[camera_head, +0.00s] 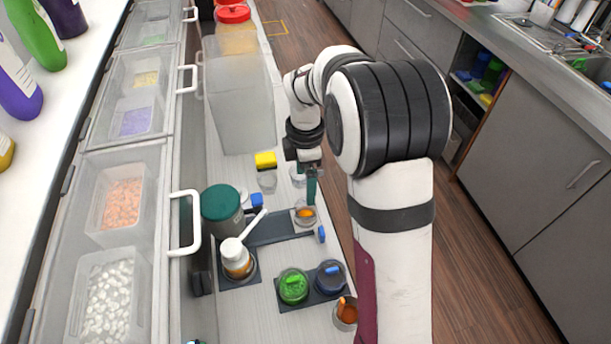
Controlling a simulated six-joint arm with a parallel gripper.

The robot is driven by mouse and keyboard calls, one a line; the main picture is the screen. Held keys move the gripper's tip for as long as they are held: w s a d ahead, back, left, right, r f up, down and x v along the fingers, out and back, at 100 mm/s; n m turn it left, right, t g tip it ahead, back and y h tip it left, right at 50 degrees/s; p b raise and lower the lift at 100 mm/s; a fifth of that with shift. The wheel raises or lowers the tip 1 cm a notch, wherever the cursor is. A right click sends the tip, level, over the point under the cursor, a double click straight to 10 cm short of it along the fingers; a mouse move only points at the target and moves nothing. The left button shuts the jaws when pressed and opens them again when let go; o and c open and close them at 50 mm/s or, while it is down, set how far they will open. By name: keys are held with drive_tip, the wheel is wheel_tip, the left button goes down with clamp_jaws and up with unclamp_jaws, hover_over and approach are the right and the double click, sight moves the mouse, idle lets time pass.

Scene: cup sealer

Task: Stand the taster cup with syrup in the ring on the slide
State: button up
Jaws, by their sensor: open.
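A small clear taster cup with amber syrup (305,213) stands upright at the right end of the dark slide (272,231). It appears to sit in the ring there, but the ring's edge is too small to make out clearly. The slide runs out from the sealer, a grey cylinder with a dark green top (222,203), and has a blue knob (321,234) at its end. My gripper (311,194) points down just above and behind the cup. Its jaws are open, and the gap between them is hard to see from this side.
Green-lidded (293,286) and blue-lidded (331,277) jars stand in front. A tall clear bin (240,95) stands at the back left.

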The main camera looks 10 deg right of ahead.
drive_tip(key=s+a+r+m, duration=0.2)
drive_tip(key=s+r+m, duration=0.55)
drive_tip(key=s, duration=0.25)
drive_tip(key=s+a+m+y, duration=0.1)
drive_tip(key=s+a+m, duration=0.2)
drive_tip(key=s+m, duration=1.3)
drive_tip(key=s, duration=0.2)
drive_tip(key=shift+s+y, duration=0.35)
drive_tip(key=shift+y, duration=0.05)
